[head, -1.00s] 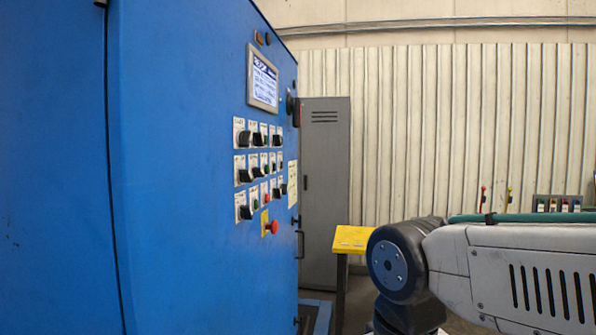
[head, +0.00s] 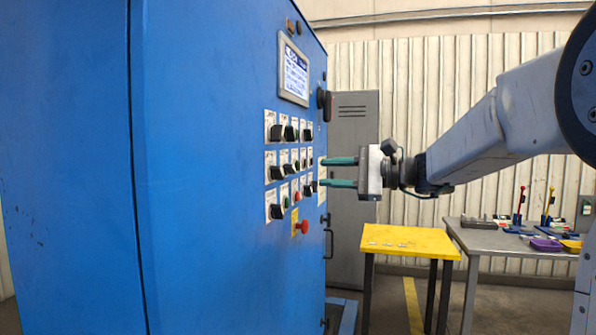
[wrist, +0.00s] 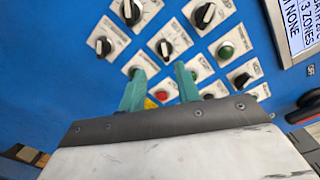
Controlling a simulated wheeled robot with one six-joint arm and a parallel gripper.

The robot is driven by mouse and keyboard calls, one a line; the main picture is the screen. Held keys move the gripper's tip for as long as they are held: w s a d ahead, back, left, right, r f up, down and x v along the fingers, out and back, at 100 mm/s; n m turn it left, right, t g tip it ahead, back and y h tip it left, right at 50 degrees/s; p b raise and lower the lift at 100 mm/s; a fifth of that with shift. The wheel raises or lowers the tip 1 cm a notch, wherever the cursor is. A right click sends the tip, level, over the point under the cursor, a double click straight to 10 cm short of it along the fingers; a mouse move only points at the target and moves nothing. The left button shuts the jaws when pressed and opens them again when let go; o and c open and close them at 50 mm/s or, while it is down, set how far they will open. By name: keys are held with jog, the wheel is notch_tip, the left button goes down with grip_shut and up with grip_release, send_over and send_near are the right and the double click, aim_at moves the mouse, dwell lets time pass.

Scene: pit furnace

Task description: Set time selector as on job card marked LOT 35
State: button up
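The blue cabinet's control panel carries rows of black selector knobs on white plates, including one at lower left (head: 277,211). The plate lettering is too small to read, so I cannot tell which knob is the time selector. My gripper (head: 322,172) is open and empty, its two green fingers pointing at the panel's right side. In the wrist view the fingers (wrist: 161,74) are spread in front of the panel, below a black knob (wrist: 164,48). Contact with the panel cannot be told. A pale paper (head: 322,183) is on the cabinet behind the fingers; no LOT 35 marking is legible.
A lit display (head: 294,73) is above the knobs. A red button on a yellow plate (head: 302,227) is below them. A yellow table (head: 410,240) with small pale pieces and a grey bench (head: 500,238) stand at right. A grey locker (head: 352,215) is behind.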

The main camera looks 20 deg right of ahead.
aim_at(295, 169)
jog(key=x, duration=0.7)
jog(key=shift+w+r, duration=0.25)
jog(key=shift+w, duration=0.25)
grip_shut()
